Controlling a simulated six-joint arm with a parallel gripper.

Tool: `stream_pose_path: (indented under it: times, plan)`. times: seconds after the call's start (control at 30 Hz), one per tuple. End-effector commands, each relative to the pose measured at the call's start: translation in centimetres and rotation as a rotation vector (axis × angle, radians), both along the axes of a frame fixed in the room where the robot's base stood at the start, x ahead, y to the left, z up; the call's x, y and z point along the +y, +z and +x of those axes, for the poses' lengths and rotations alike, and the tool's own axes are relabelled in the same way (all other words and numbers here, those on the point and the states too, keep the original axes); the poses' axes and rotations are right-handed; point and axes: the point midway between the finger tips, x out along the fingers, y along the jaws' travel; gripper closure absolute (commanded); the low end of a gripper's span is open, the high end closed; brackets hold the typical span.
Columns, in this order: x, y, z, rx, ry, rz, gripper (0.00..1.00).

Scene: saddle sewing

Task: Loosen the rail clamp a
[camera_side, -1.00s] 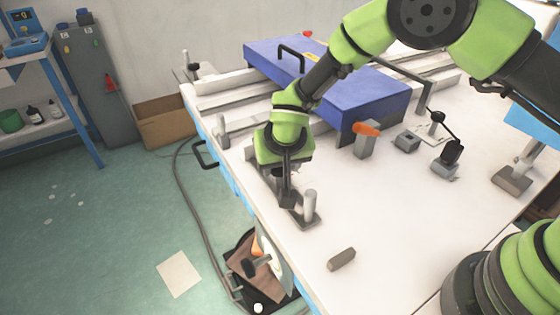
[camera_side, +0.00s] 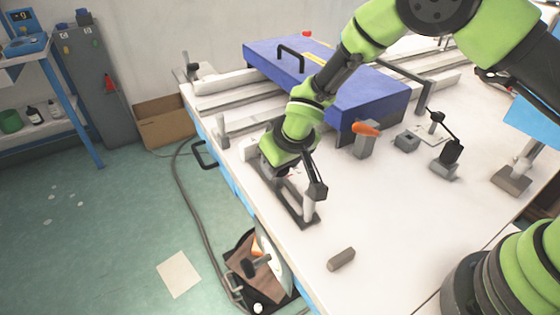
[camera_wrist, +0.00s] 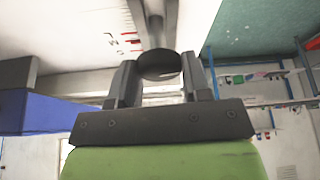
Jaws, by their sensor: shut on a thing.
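The rail clamp (camera_side: 298,211) near the table's front left edge has a long dark slotted base plate and a short pale upright post. I take this one as clamp a; no label is readable. My gripper (camera_side: 283,173) is tilted low over the plate's far part, its fingers mostly hidden in the side view. In the wrist view my gripper (camera_wrist: 158,72) has its two dark fingers on either side of a dark round knob (camera_wrist: 159,66) with a grey shaft behind it. The fingers are shut on this knob. The contact with the clamp is hidden from the side.
A blue case (camera_side: 372,95) on pale rails stands behind. An orange-handled clamp (camera_side: 366,139) and a black-levered fixture (camera_side: 446,160) stand to the right. A grey cylinder (camera_side: 341,259) lies in front. Table surface between them is clear. The table edge drops off at left.

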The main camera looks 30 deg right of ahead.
Motion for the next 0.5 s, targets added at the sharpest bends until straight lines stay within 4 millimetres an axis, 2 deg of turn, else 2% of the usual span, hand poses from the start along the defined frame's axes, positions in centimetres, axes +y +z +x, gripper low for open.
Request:
stream_pose_path:
  times: [0.03, 0.07, 0.17, 0.5]
  plan:
    - [0.02, 0.03, -0.04, 0.001, 0.0, -0.001, 0.8]
    - [0.02, 0.03, -0.04, 0.001, 0.0, -0.001, 0.54]
    - [0.02, 0.03, -0.04, 0.001, -0.001, -0.001, 0.31]
    - [0.01, 0.33, -0.11, 0.0, -0.002, 0.0, 0.3]
